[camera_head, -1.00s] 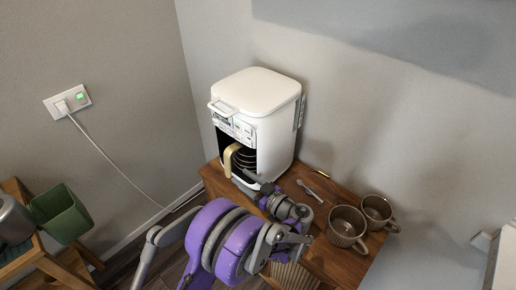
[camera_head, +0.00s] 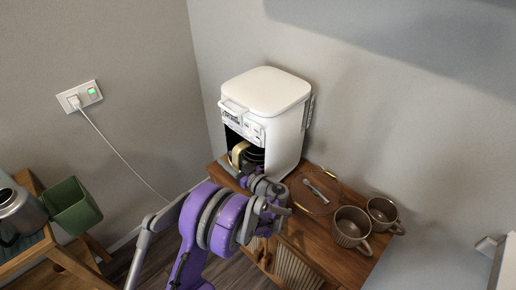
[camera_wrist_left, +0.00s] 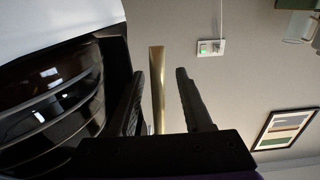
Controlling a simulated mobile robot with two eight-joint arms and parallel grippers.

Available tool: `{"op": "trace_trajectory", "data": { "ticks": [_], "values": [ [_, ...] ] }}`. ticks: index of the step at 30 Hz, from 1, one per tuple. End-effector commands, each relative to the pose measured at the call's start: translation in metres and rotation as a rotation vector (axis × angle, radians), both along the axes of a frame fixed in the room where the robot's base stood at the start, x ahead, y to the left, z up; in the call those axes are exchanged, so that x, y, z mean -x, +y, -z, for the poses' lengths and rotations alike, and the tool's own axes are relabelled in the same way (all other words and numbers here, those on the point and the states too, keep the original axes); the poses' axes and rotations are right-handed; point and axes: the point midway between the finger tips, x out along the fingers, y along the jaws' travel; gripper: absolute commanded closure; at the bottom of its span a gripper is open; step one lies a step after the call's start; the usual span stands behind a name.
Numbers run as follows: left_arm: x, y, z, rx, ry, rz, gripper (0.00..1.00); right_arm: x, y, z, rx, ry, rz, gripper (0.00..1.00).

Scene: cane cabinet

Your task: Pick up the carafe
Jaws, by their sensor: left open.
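The carafe (camera_head: 257,156) sits inside the white coffee maker (camera_head: 268,92), its dark body partly hidden and its gold handle (camera_head: 238,153) facing out. In the left wrist view, the dark, glossy carafe (camera_wrist_left: 48,105) fills the left side. Its gold handle (camera_wrist_left: 157,85) stands between the two dark fingers of my left gripper (camera_wrist_left: 160,92), with a visible gap on both sides. My left gripper (camera_head: 238,171) is open at the front of the coffee maker, by the handle. My right gripper is not in view.
The wooden cabinet (camera_head: 318,226) carries two brown mugs (camera_head: 350,226) and a spoon (camera_head: 316,191) right of the coffee maker. A green container (camera_head: 72,207) and a metal pot (camera_head: 17,210) are at the far left. A cord runs from the wall socket (camera_head: 80,97).

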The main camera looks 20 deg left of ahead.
Motion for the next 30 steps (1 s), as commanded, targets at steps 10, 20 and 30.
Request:
{"op": "trace_trajectory", "data": {
  "ticks": [10,20,30],
  "values": [
    [0.0004,-0.0007,0.0002,0.000,0.000,0.000,0.91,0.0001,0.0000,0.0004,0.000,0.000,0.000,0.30],
    [0.0004,-0.0007,0.0002,0.000,0.000,0.000,1.00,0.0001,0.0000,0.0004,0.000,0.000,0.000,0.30],
    [0.0004,-0.0008,0.0002,0.000,0.000,0.000,1.00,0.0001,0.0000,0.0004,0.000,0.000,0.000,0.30]
  ]
}}
